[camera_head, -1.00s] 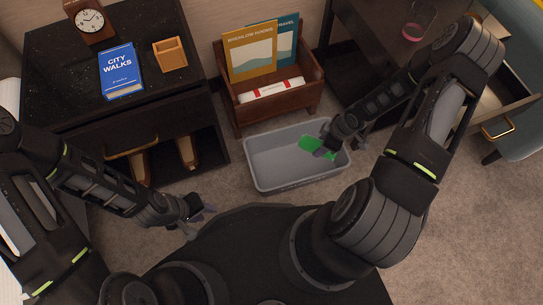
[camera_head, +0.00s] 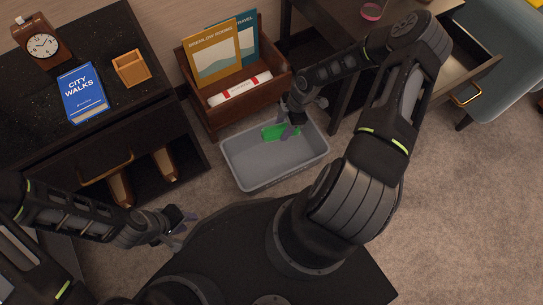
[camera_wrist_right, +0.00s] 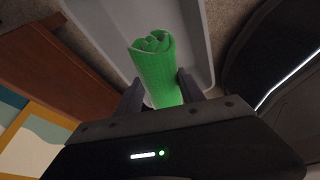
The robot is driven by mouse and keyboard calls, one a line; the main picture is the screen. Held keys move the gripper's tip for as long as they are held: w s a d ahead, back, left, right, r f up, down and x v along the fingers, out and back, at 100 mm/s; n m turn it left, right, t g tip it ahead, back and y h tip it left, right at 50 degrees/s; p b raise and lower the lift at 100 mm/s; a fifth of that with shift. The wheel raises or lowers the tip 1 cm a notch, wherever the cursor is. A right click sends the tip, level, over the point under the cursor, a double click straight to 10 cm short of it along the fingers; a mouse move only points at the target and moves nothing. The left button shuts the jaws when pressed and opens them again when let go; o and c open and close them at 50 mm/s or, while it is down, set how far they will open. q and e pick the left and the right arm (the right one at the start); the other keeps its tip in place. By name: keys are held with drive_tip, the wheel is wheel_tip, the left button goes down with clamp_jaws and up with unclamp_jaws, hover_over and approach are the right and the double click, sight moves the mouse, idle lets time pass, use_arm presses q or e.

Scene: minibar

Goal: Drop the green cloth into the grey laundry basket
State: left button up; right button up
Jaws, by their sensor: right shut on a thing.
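The green cloth (camera_head: 274,132) is a rolled bundle held in my right gripper (camera_head: 290,130), over the back part of the grey laundry basket (camera_head: 240,184). In the right wrist view the cloth (camera_wrist_right: 157,72) sticks out from between the two fingers of the right gripper (camera_wrist_right: 160,92), with the pale basket (camera_wrist_right: 203,50) behind it. The height of the cloth above the basket floor is hard to tell. No other thing shows in the basket. My left gripper (camera_head: 182,226) is empty and open in front of the dark cabinet, left of the basket.
A wooden magazine rack (camera_head: 208,115) with magazines and a red-and-white roll stands right behind the basket. A dark cabinet at left carries a blue book (camera_head: 83,93), a clock (camera_head: 43,46) and a small wooden box (camera_head: 132,68). An open drawer (camera_head: 465,60) juts out at right.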

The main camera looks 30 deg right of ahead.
drive_tip(key=shift+f+b, duration=2.05)
drive_tip(key=shift+f, duration=0.75)
drive_tip(key=o, duration=1.4)
drive_tip(key=p+v, duration=0.3)
drive_tip(key=v, duration=0.5)
drive_tip(key=shift+f, duration=0.1)
